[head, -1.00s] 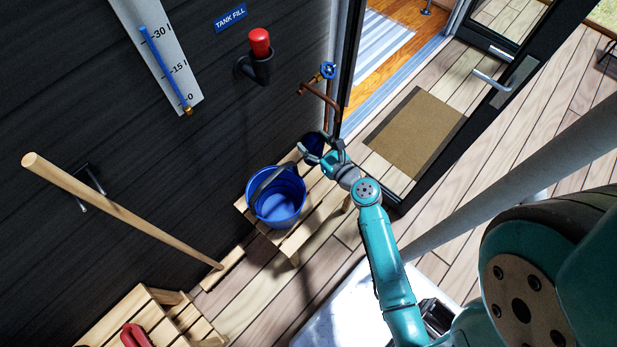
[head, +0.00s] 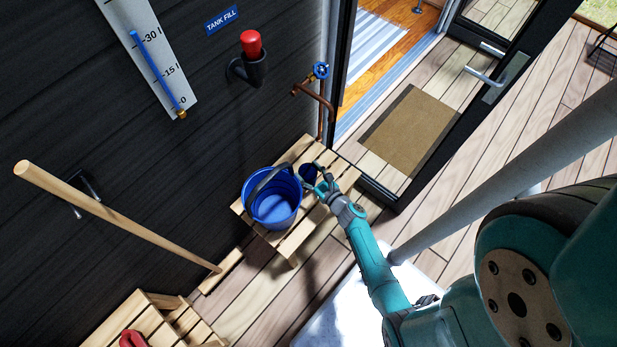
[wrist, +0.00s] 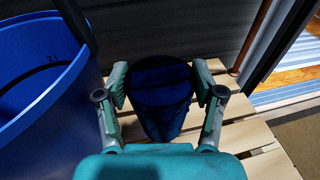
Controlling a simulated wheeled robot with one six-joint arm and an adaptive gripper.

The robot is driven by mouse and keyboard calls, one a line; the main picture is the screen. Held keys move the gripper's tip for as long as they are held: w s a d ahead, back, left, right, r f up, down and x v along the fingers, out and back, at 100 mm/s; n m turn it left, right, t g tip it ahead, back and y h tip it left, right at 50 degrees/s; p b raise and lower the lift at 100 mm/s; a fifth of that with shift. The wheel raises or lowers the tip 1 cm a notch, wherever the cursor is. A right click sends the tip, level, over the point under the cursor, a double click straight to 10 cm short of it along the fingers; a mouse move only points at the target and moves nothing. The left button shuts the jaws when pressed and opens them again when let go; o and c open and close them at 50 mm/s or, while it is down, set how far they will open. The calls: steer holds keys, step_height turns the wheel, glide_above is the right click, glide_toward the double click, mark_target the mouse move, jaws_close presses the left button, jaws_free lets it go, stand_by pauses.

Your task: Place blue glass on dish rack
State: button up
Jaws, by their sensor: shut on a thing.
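The blue glass (wrist: 160,100) is dark blue and stands between my gripper's two fingers in the wrist view, with its open rim facing up. In the head view the blue glass (head: 309,173) is at the right of the blue bucket, over the slatted wooden bench. My gripper (head: 318,184) is shut on the glass from the near right side. The fingers (wrist: 161,92) press on both sides of it in the wrist view. I cannot tell whether its base touches the bench.
A blue bucket (head: 273,205) stands on the wooden bench (head: 305,225), close left of the glass. A copper pipe with a blue valve (head: 320,72) is on the dark wall behind. An open doorway with a brown mat (head: 409,131) lies to the right. A wooden pole (head: 120,218) leans at left.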

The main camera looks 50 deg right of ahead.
mark_target(313, 183)
steer(key=shift+f, duration=2.25)
steer(key=shift+f, duration=0.15)
steer(key=o, duration=1.8)
steer(key=shift+c, duration=0.2)
steer(key=v, duration=1.2)
